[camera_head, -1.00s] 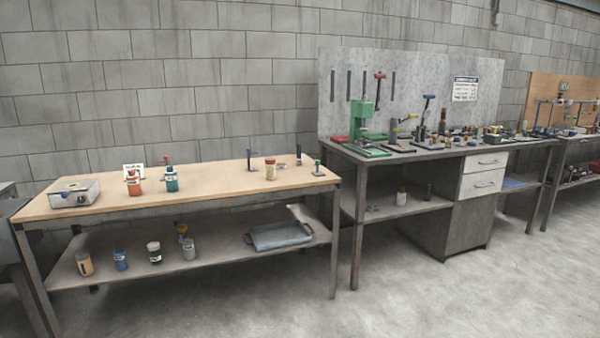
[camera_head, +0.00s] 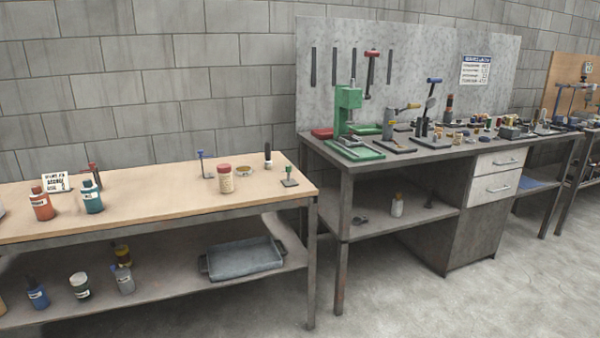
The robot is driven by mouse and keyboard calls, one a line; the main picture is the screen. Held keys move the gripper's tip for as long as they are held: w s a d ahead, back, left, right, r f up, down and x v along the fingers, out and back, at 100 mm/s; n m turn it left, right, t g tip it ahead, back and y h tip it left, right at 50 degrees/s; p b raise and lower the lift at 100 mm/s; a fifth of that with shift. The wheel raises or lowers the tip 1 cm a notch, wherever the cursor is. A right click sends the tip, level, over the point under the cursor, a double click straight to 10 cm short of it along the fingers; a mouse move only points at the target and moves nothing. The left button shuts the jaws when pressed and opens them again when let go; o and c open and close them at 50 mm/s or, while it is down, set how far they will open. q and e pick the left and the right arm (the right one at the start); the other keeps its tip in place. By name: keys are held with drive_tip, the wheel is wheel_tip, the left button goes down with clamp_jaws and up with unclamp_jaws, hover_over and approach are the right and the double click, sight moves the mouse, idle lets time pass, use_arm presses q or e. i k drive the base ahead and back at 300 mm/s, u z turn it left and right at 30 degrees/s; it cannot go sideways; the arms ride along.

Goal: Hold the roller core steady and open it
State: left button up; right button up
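I cannot tell which object is the roller core at this distance. A cream cylinder with a red cap (camera_head: 226,182) stands upright on the wooden-topped bench (camera_head: 150,202). A dark upright cylinder (camera_head: 268,160) stands behind it to the right, beside a small stand with a green top (camera_head: 289,178). A small round dish (camera_head: 244,170) lies near the cream cylinder. Many small tools and parts crowd the grey workbench at the right, too small to name. Neither of my grippers shows in the view.
A green press (camera_head: 348,112) stands on the grey workbench (camera_head: 325,150). Orange (camera_head: 42,207) and teal (camera_head: 93,200) bottles stand at the left of the wooden bench. A grey tray (camera_head: 243,261) lies on its lower shelf. The concrete floor (camera_head: 440,305) in front is clear.

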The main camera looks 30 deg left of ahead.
sight(226, 182)
drive_tip(key=u, duration=0.05)
drive_tip(key=i, duration=1.45)
drive_tip(key=u, duration=0.45)
